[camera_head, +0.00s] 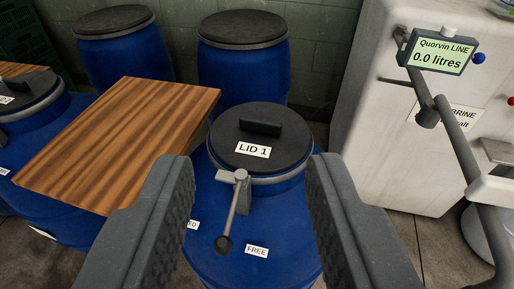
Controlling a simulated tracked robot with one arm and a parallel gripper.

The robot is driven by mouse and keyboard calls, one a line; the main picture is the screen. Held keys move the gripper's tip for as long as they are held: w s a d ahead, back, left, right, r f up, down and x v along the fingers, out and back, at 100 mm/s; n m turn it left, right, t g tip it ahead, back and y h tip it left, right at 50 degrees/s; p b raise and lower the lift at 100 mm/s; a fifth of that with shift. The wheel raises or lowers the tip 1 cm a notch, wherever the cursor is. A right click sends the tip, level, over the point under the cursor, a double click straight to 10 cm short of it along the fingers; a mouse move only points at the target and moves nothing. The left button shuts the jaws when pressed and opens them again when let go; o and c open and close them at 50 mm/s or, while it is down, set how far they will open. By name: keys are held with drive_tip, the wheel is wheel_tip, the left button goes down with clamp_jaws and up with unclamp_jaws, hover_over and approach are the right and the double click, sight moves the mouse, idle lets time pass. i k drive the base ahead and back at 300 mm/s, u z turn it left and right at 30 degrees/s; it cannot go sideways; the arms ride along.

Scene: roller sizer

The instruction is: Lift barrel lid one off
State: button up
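Barrel lid one (246,133) is a round black lid with a raised black bar handle (260,127) and a white "LID 1" label. It sits on a blue barrel (285,225) in the middle of the view. A grey metal lever (234,207) with a dark knob hangs at the front of the lid's rim. Labels lie below it; one reads "FREE" and the other is partly hidden by my left finger. My gripper (248,195) is open and empty, with its two ribbed dark fingers in front of the lid, left and right of the barrel.
A wooden board (120,140) lies left of the lid, close to it. Another lidded barrel (30,95) is at the far left. Two closed blue barrels (243,68) stand behind by the wall. A white cabinet (375,120) and a post with a "0.0 litres" display (440,52) are right.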

sight(259, 138)
drive_tip(key=k, duration=1.1)
drive_tip(key=z, duration=0.4)
drive_tip(key=i, duration=1.9)
drive_tip(key=u, duration=0.65)
drive_tip(key=i, duration=0.25)
drive_tip(key=u, duration=0.35)
